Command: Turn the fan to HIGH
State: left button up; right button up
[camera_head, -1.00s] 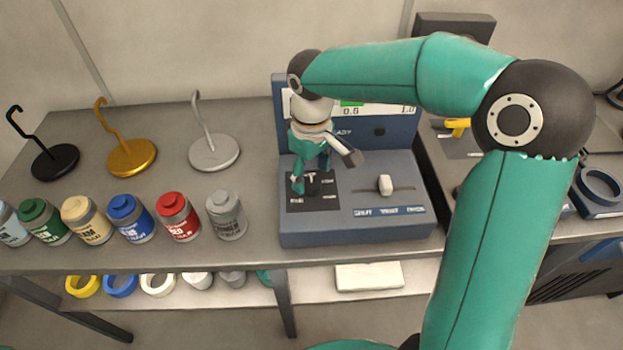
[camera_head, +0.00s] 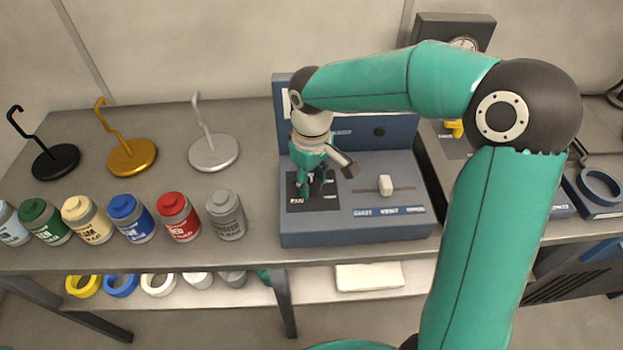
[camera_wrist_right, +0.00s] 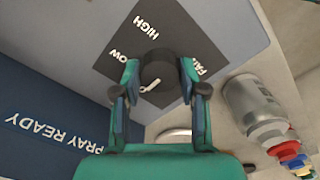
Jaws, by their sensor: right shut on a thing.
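The fan knob (camera_wrist_right: 158,69) is a round black knob with a white pointer mark, on a dark label plate (camera_head: 296,204) at the left of the blue control box (camera_head: 360,228). In the right wrist view, HIGH and LOW are lettered beside it, and part of FAN shows. The pointer lies toward the lower left, near a partly hidden label starting with O. My right gripper (camera_wrist_right: 159,72) has its fingers on both sides of the knob, shut on it. In the head view, the right gripper (camera_head: 312,186) points down and mostly hides the knob. My left gripper is out of view.
A white slider (camera_head: 385,185) sits on the box to the right of the knob. A grey jar (camera_head: 226,216) stands close to the box's left, beside several coloured jars. A silver hook stand (camera_head: 213,153) is behind them. My right arm covers part of the box's upright panel.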

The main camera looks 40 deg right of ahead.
jog(key=shift+m, duration=0.3)
jog(key=m+b, duration=0.2)
jog(key=m, duration=0.2)
jog(key=shift+m, duration=0.3)
jog(key=m+b, duration=0.1)
jog(key=m, duration=0.5)
jog(key=shift+b, duration=0.3)
jog(key=m+b, duration=0.1)
jog(key=m, duration=0.5)
jog(key=shift+m, duration=0.3)
jog(key=m+b, duration=0.1)
jog(key=m, duration=0.5)
jog(key=shift+r, duration=0.1)
jog(key=o, duration=1.2)
jog(key=shift+c, duration=0.2)
